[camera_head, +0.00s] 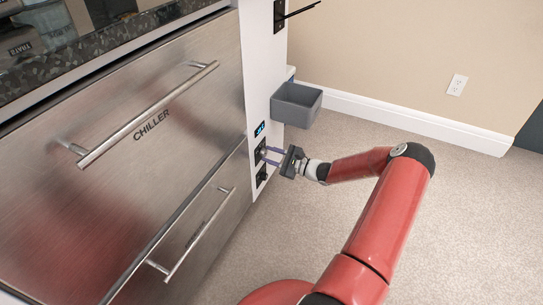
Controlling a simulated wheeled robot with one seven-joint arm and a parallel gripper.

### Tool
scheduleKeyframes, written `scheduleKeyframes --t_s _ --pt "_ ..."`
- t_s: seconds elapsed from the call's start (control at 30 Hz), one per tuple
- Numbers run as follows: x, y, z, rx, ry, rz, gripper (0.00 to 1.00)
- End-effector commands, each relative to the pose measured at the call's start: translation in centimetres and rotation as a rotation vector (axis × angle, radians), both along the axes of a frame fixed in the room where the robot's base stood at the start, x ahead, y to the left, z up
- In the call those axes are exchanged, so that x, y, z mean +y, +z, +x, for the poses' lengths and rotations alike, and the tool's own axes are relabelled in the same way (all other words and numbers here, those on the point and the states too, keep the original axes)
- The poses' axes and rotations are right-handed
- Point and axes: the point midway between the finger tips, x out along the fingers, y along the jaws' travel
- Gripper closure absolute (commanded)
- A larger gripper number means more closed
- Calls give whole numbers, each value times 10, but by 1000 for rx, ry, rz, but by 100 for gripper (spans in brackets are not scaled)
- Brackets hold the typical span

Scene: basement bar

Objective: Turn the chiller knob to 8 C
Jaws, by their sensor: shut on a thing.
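The chiller (130,160) is a brushed steel drawer front labelled CHILLER, with a bar handle, at the left. On the white side panel to its right is a small lit display (260,129), too small to read. Below it is a dark upper knob (259,154), partly hidden by my fingers. A second dark knob (262,177) sits just under it. My gripper (267,155) reaches in from the right, with its fingers shut on the upper knob. The knob's pointer and markings cannot be made out.
A grey open bin (297,104) is fixed to the panel just above my gripper. A lower drawer handle (196,236) sticks out at the left. A dark stone counter (110,38) runs above. The carpet at the right is clear up to the wall.

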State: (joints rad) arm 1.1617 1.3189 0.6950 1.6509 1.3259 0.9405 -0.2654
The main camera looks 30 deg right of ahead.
Motion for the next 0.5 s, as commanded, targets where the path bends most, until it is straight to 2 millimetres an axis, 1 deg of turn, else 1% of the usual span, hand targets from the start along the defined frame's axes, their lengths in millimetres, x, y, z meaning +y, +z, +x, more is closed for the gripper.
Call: scheduleKeyframes --t_s 0.03,0.17,0.2,0.5 --pt "0 -1 -1 2 0 -1 67" --pt "0 -1 0 1 0 -1 50" --pt "0 -1 0 1 0 -1 48" --pt "-2 0 -2 1 -1 -1 48"
